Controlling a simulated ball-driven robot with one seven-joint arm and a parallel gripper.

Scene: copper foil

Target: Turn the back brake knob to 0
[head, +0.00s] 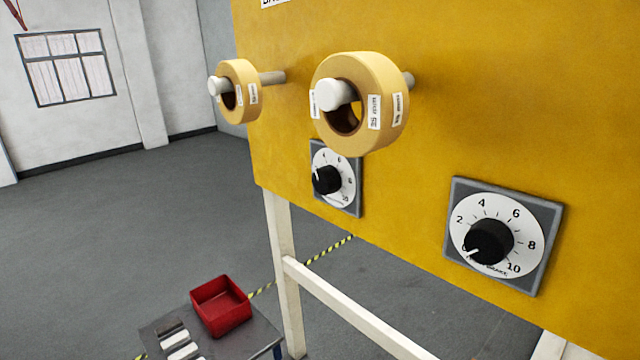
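Two dials with black knobs are on the yellow panel (470,90). The nearer knob (490,242), at right, has a white face marked 2 to 10. Its white pointer aims lower left, at the low end, below the 2. The farther knob (327,180), left of it, has a white mark at its upper left; its exact reading is too small to tell. A cropped label on the panel's top edge starts "BA", and the small print under the dials is hard to read. I cannot tell which one is the back brake knob. My gripper is not in view.
Two tan tape rolls (375,135) (247,98) hang on pegs that stick out above the dials. White frame legs (284,245) and a crossbar hold the panel. A red bin (221,306) stands on a low grey table at lower left. The floor (110,220) at left is clear.

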